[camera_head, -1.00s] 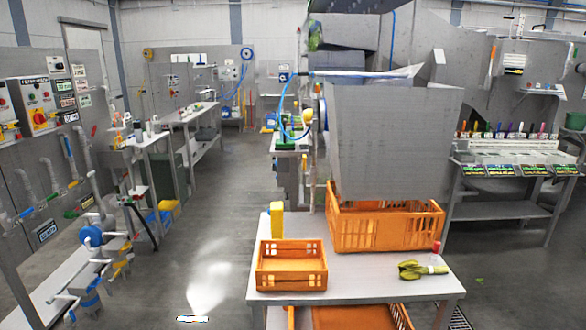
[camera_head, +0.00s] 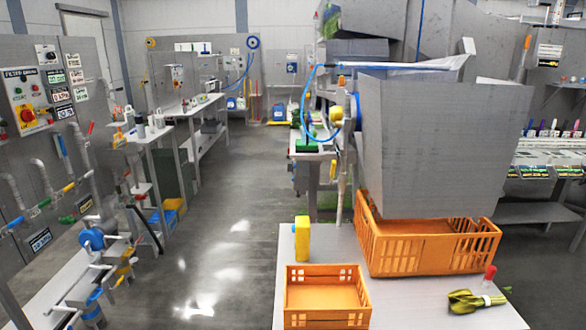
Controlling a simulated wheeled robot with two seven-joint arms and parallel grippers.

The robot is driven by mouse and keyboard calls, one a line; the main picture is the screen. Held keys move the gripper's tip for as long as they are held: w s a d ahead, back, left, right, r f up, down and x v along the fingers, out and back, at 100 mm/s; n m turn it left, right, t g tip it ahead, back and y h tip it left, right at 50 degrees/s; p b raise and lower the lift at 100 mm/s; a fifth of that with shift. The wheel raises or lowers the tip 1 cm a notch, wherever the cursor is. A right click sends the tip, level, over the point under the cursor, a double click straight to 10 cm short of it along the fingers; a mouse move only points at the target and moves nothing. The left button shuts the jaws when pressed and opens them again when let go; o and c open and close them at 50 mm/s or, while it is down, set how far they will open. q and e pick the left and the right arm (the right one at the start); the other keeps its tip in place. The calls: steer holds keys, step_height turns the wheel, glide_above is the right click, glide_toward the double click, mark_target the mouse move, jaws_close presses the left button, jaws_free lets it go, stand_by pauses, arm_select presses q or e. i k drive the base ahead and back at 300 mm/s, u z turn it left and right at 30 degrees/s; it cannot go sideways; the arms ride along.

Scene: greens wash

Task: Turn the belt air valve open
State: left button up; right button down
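Neither of my grippers is in view. I cannot tell for sure which part is the belt air valve. A blue air hose (camera_head: 304,98) loops down the left side of the big grey machine (camera_head: 432,140). A round yellow part (camera_head: 336,113) sits on that side by the hose, too small to read as a handle.
A table (camera_head: 400,306) at front right holds an orange crate (camera_head: 327,319), a larger orange crate (camera_head: 420,266), a yellow block (camera_head: 302,238) and bundled greens (camera_head: 470,302). Pipework with a blue round part (camera_head: 92,240) stands at left. The aisle floor (camera_head: 222,240) is clear.

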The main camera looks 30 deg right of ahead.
mark_target(335, 163)
steer(key=z, duration=0.35)
steer(key=i, duration=0.7)
steer(key=z, duration=0.65)
